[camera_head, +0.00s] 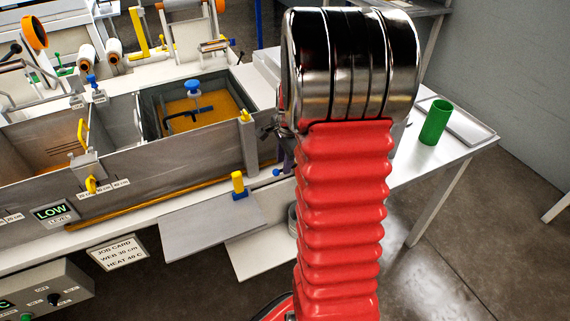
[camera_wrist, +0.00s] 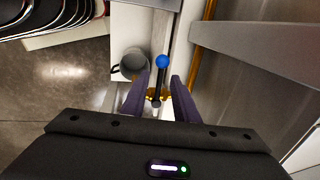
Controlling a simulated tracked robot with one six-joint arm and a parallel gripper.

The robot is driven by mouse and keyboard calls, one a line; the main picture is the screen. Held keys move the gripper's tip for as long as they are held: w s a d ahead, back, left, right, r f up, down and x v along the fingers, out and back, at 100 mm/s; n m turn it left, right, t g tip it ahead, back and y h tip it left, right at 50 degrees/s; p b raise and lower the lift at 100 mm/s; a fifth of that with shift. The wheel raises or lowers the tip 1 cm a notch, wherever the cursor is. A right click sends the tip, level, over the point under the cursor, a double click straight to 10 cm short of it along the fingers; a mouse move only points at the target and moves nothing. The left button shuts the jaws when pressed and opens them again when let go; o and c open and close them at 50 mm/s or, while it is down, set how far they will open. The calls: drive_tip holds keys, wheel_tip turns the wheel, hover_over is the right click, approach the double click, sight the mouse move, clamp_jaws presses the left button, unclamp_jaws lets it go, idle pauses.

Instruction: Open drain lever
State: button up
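The drain lever, a dark rod with a blue ball end (camera_wrist: 161,61), shows in the wrist view between the two dark purple fingers of my gripper (camera_wrist: 160,82). My gripper is open, with a visible gap between the lever and each finger. In the head view the blue ball (camera_head: 277,171) shows by the right end of the grey bath (camera_head: 215,147). There my red arm hides most of my gripper; a bit of a purple finger shows beside the ball. The bath's display reads LOW LEVEL (camera_head: 52,212).
A grey pot with a handle (camera_wrist: 133,66) stands left of the lever in the wrist view. A yellow and blue piece (camera_head: 238,186) stands in front of the bath. A green cylinder (camera_head: 434,122) stands on the right table. A job card (camera_head: 120,251) hangs in front.

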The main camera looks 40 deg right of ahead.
drive_tip(key=shift+w+f, duration=0.2)
drive_tip(key=shift+f, duration=0.9)
drive_tip(key=shift+c, duration=0.4)
clamp_jaws()
idle(0.5)
